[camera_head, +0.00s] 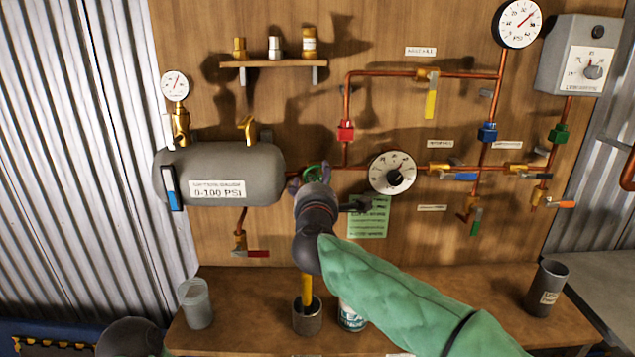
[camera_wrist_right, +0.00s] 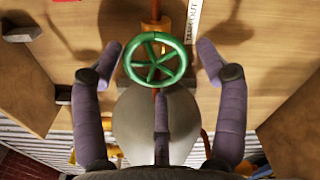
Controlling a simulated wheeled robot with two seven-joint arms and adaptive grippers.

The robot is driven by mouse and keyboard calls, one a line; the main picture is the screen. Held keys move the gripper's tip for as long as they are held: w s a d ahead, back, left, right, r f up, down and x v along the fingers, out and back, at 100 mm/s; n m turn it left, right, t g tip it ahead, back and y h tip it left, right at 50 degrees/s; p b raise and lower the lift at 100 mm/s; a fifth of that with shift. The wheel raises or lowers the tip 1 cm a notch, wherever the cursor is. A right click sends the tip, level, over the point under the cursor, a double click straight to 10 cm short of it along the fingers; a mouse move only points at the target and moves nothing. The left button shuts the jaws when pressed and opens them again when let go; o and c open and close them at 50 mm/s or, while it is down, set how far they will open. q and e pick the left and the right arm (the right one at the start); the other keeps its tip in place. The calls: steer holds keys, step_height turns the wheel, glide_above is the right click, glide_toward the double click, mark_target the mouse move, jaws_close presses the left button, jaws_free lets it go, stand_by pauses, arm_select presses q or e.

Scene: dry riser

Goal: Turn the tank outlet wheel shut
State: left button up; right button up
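The tank outlet wheel (camera_wrist_right: 157,60) is a green spoked handwheel; in the head view it (camera_head: 314,171) shows just right of the grey tank (camera_head: 222,172), on the copper pipe. My right gripper (camera_wrist_right: 158,56) is open, with one purple-grey finger on each side of the wheel and a gap between each fingertip and the rim. A third finger lies below the wheel in the wrist view. In the head view the right gripper (camera_head: 312,183) partly covers the wheel. The left gripper's fingers do not show; a dark rounded part of mine is at the lower left.
A round dial gauge (camera_head: 392,173) sits close right of the wheel, with a green notice (camera_head: 369,217) below it. A red valve (camera_head: 345,131) is above. The bench (camera_head: 240,290) below holds a grey cup (camera_head: 195,303), a can (camera_head: 351,316) and a dark holder (camera_head: 307,318).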

steer(key=shift+s+r, duration=0.1)
steer(key=shift+s, duration=0.4)
steer(key=s, duration=1.1)
